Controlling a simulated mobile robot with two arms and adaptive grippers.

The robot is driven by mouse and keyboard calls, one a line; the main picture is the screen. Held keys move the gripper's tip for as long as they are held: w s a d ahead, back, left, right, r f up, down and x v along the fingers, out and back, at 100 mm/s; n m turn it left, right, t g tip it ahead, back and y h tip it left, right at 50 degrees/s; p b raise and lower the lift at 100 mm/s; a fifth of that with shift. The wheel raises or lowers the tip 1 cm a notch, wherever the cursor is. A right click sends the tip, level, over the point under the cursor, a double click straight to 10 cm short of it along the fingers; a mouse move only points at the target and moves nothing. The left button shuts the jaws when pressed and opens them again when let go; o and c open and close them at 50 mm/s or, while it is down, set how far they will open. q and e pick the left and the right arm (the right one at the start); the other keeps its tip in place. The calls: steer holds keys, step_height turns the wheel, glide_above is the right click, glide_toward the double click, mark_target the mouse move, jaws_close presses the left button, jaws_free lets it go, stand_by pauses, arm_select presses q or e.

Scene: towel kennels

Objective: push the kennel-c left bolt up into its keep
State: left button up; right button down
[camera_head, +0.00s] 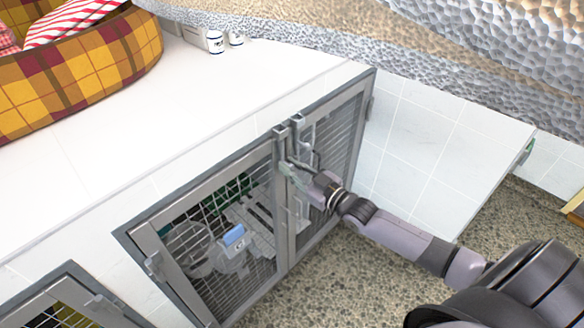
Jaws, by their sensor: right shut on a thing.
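The kennel with two mesh doors is set in the white tiled block, with its left door (215,240) and right door (335,140) both closed. The left bolt (281,146) is an upright grey metal piece at the top of the left door's inner edge, beside a similar piece (297,126) on the right door. My right gripper (290,168) reaches in from the right and is shut on the left bolt at its lower part. The fingertips partly hide the grip, and I cannot tell how far the bolt sits in its keep. My left gripper is out of view.
A plaid pet bed (85,75) with striped cloth and small white jars (215,41) stand on the white top. A jug with a blue part (234,238) shows behind the left mesh. Another kennel door (65,305) is at lower left. Pebbled floor (330,285) lies in front.

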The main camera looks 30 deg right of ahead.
mark_target(292, 167)
stand_by(0.5)
step_height(292, 167, up, 4)
steer(key=p, duration=0.3)
steer(key=shift+f, duration=0.15)
steer(key=shift+w, duration=0.1)
steer(key=c, duration=1.8)
jaws_free()
steer(key=shift+c, duration=0.2)
steer(key=o, duration=0.3)
steer(key=shift+f, duration=0.1)
